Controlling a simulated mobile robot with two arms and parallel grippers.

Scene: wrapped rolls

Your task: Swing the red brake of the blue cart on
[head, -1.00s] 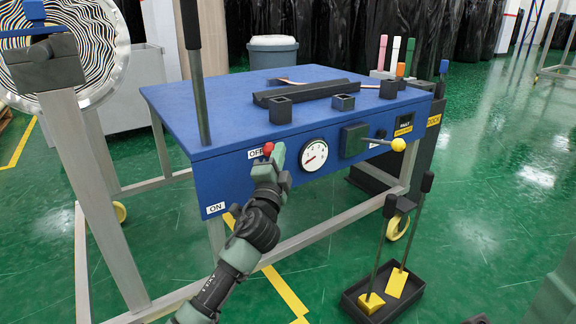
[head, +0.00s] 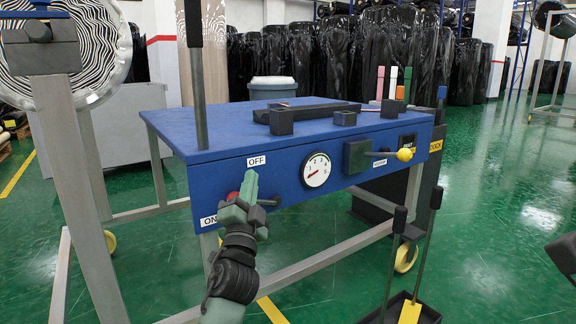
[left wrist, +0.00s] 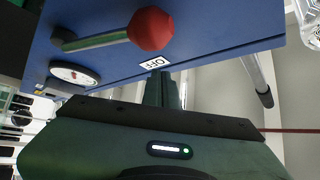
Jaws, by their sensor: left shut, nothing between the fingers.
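The blue cart (head: 330,150) stands ahead, with an OFF label (head: 256,161) above an ON label (head: 209,220) on its front. The brake's red knob (head: 233,196) shows partly behind my left gripper, between the two labels and a little nearer ON. Its lever runs roughly level to a dark pivot at the right; my gripper hides most of it. In the left wrist view the red knob (left wrist: 151,30) and its lever are clear. My left gripper (head: 250,178) is shut and empty in front of the lever; I cannot tell whether it touches.
A gauge (head: 316,170) and a yellow-knobbed lever (head: 404,154) sit to the right on the cart's front. A dark tray (head: 425,311) with upright handled tools stands on the floor at the front right. A grey post (head: 80,170) stands at the left.

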